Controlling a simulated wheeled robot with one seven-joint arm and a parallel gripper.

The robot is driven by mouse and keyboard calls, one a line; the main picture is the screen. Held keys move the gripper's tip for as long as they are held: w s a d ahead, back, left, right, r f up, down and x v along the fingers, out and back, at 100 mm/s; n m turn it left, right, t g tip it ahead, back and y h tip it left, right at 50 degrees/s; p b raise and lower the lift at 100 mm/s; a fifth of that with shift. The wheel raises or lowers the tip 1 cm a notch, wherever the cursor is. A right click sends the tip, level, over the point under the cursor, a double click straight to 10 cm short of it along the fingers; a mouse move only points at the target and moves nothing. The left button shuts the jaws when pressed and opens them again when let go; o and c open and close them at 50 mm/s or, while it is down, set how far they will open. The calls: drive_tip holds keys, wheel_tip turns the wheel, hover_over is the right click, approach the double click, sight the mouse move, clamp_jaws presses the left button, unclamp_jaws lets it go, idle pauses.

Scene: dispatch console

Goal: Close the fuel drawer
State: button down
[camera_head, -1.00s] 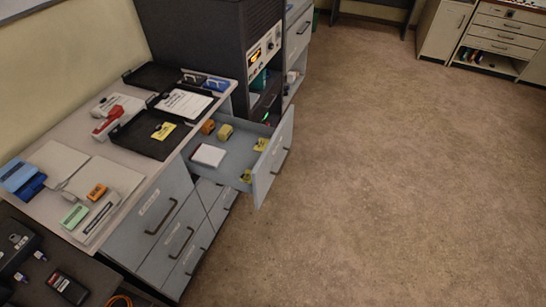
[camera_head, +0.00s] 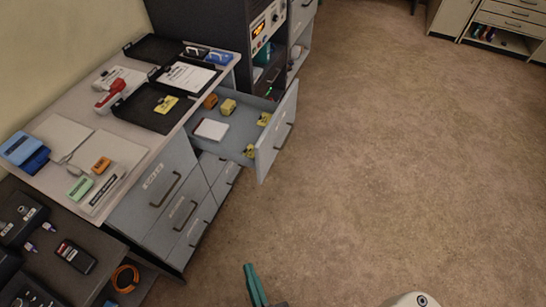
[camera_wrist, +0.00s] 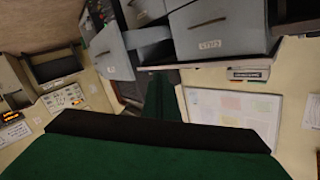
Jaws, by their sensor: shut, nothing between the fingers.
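The only drawer standing open (camera_head: 225,138) is in the right part of the desk in the head view, pulled well out to the right. Its grey front (camera_head: 277,135) has a dark bar handle (camera_head: 284,137); I cannot read a label on it. Inside lie a white box (camera_head: 211,129), yellow and orange blocks and yellow tags. My gripper (camera_head: 250,268), with teal fingers, is at the bottom edge of the head view, shut and empty. It is over the floor, well apart from the drawer. Dark green gripper parts fill the lower wrist view.
Shut drawers (camera_head: 184,213) lie below and left of the open one. A dark equipment rack (camera_head: 205,25) stands behind it. Trays, papers and small items cover the desktop (camera_head: 150,133). The floor (camera_head: 390,150) to the right is clear.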

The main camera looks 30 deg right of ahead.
drive_tip(key=w+d+f+m+g+h, duration=0.1)
drive_tip(key=w+d+f+m+h, duration=0.35)
drive_tip(key=w+d+m, duration=0.65)
drive_tip(key=w+d+f+m+g+h, duration=0.2)
drive_tip(key=w+d+f+m+h, duration=0.25)
drive_tip(key=w+d+m, duration=0.65)
drive_tip(key=w+d+r+n, duration=0.1)
drive_tip(key=w+d, duration=0.5)
drive_tip(key=w, duration=0.7)
drive_tip(key=shift+w+d+n, duration=0.15)
drive_tip(key=shift+w+n, duration=0.2)
drive_tip(key=shift+n, duration=0.45)
